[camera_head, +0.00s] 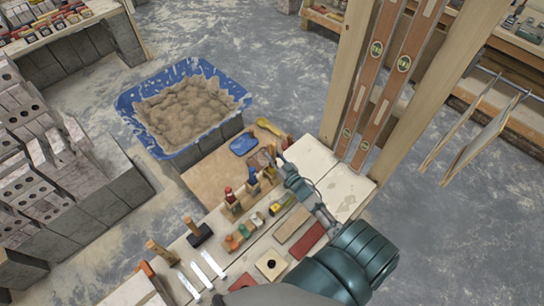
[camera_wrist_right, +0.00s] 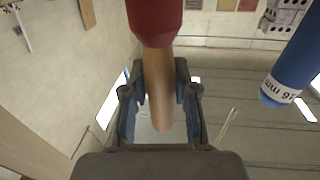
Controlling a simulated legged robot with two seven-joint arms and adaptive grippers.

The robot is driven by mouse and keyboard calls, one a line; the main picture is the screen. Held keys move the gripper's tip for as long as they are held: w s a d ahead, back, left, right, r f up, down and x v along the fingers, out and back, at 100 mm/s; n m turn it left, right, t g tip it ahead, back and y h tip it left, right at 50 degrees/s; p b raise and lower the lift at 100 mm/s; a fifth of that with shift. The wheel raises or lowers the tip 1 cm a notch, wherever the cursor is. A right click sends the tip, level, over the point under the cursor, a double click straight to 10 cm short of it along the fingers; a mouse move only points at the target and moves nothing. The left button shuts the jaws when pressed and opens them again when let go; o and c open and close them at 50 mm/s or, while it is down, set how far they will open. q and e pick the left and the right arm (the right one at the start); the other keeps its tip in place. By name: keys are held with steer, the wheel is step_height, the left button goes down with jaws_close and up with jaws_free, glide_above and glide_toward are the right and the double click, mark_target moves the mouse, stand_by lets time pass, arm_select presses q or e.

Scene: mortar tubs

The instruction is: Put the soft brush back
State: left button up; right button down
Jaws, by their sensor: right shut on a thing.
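My right gripper (camera_head: 281,160) is over the far end of the work board, near the blue tub. In the right wrist view its fingers (camera_wrist_right: 160,110) are shut on the wooden handle of a tool with a dark red part (camera_wrist_right: 155,20), taken as the soft brush. Its bristles cannot be made out. A blue handle marked in mm (camera_wrist_right: 292,65) is close by on the right, apart from the fingers. In the head view, a red-topped tool (camera_head: 229,195) and a blue-topped tool (camera_head: 252,177) stand upright beside the gripper. My left gripper is not in view.
A blue tub (camera_head: 125,103) of mortar stands beyond the board. A blue flat thing (camera_head: 243,145) and a yellow tool (camera_head: 270,127) lie near it. Hammers (camera_head: 198,232) and small blocks line the board. Wooden posts with levels (camera_head: 370,80) rise at right.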

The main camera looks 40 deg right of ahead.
steer(key=shift+d+f, duration=0.1)
steer(key=shift+d, duration=0.1)
steer(key=shift+a, duration=0.65)
steer(key=shift+d, duration=0.4)
steer(key=c, duration=0.8)
jaws_free()
steer(key=shift+d+f, duration=0.15)
steer(key=shift+d, duration=0.05)
steer(key=shift+s+a, duration=0.1)
steer(key=shift+a, duration=0.35)
steer(key=shift+s, duration=0.3)
steer(key=s, duration=1.1)
steer(key=shift+s+a, duration=0.1)
steer(key=shift+a, duration=0.25)
